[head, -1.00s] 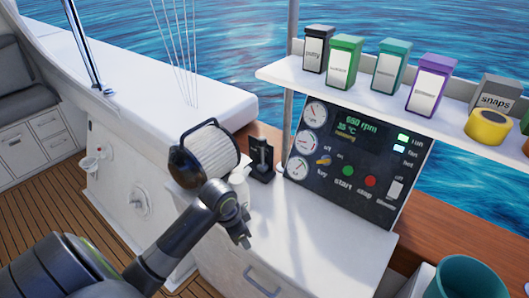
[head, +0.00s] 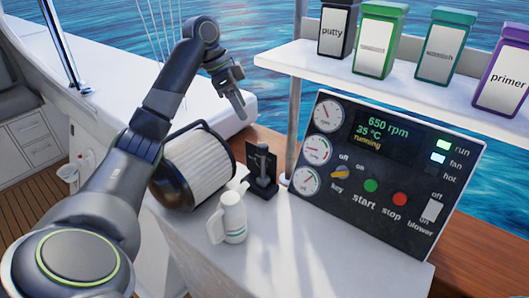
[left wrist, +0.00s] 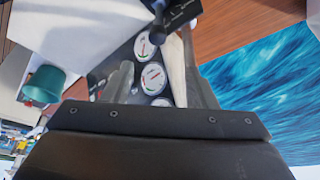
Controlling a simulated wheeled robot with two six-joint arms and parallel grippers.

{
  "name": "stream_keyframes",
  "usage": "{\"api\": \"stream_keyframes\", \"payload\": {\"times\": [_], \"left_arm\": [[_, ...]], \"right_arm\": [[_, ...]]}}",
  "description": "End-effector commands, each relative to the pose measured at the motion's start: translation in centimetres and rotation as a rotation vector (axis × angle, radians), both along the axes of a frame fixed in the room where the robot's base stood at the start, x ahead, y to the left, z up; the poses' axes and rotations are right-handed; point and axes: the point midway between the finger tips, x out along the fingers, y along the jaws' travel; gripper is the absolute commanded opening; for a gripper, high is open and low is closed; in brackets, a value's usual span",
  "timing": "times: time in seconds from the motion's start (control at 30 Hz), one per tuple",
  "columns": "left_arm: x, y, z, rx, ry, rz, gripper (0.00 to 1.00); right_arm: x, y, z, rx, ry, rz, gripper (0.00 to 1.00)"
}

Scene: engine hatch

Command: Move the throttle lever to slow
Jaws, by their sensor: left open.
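The throttle lever (head: 264,163) is a dark upright lever on a black base, standing on the white counter left of the engine panel. It also shows at the top of the left wrist view (left wrist: 157,25), with the black base behind it. My left gripper (head: 234,92) is open and empty, up and to the left of the lever in the head view, apart from it. Its two fingers (left wrist: 160,85) frame the panel's gauges in the left wrist view. The lever's exact setting is too small to read. My right gripper is not in view.
A white jug (head: 231,217) and a ribbed filter cylinder (head: 200,163) stand close to the lever. The engine panel (head: 390,165) reads 650 rpm, running. A shelf (head: 385,85) with several labelled boxes hangs above it. The counter's front (head: 330,250) is clear.

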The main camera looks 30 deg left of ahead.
Motion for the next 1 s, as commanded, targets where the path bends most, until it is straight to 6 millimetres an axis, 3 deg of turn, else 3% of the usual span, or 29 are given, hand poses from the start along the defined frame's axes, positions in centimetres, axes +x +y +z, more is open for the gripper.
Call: {"api": "stream_keyframes", "payload": {"times": [0.2, 0.3, 0.43, 0.67, 1.0], "left_arm": [[0.6, -0.7, -2.6, -0.002, 0.001, -0.001, 0.52], [0.9, -1.2, -4.0, -0.002, 0.001, -0.001, 0.52], [1.4, -1.7, -5.8, -0.002, 0.000, 0.001, 0.52], [2.6, -3.3, -9.9, -0.004, 0.005, 0.000, 0.52], [4.0, -4.8, -15.0, -0.002, 0.002, 0.002, 0.52]], "right_arm": [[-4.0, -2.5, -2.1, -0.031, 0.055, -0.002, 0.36], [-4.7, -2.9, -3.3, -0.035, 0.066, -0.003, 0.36], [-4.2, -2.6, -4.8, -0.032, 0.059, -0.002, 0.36], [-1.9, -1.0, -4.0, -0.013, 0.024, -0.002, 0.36], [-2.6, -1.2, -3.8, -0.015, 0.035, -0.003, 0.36]]}}
